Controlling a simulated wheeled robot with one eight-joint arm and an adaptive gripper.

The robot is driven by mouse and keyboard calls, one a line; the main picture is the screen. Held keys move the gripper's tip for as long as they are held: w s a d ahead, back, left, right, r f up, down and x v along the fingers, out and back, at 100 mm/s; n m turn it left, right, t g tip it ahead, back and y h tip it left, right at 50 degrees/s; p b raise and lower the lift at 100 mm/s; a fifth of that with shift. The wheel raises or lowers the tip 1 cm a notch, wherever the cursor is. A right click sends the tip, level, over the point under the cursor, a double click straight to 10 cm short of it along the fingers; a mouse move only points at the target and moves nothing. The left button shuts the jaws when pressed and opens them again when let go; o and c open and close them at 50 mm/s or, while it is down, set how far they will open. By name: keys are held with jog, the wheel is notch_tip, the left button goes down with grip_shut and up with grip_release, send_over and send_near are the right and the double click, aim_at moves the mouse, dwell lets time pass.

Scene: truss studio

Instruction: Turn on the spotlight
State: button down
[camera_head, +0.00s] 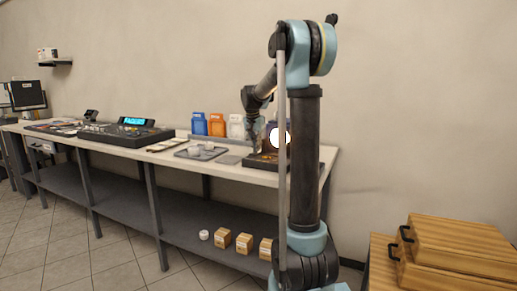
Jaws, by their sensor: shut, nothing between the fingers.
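The spotlight (287,137) stands at the right end of the long bench, and its round face glows bright white. A thin upright rod of my arm hides part of it. My gripper (254,149) hangs down just left of the glowing face, above a dark base with a warm orange patch. It is shut and looks empty. I cannot tell whether its tips touch the base, and I cannot make out a switch.
The bench (228,172) holds a grey tray (202,153), orange (198,125) and blue (217,126) packs, and a control console (118,134). Small boxes (244,243) sit on its lower shelf. Wooden cases (463,244) stand at right. The tiled floor at left is clear.

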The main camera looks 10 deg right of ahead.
jog(key=shift+s, duration=0.1)
jog(key=shift+s+a+r, duration=0.3)
jog(key=shift+s+a, duration=0.1)
jog(key=shift+s, duration=0.1)
jog(key=shift+r, duration=0.15)
notch_tip(320, 180, up, 14)
jog(key=shift+f, duration=0.2)
dwell(0.4)
jog(key=s+d+f+n, duration=0.1)
jog(key=s+f+n, duration=0.1)
jog(key=s+f, duration=0.9)
jog(key=s+d+f+n+y, duration=0.1)
jog(key=s+f+n, duration=0.1)
jog(key=s+f, duration=0.8)
jog(key=s+d+f+n, duration=0.1)
jog(key=s+f+n, duration=0.2)
jog(key=s+f, duration=0.8)
jog(key=s, duration=1.2)
jog(key=shift+d+f+y, duration=0.3)
jog(key=shift+d+f, duration=0.05)
jog(key=shift+d, duration=0.05)
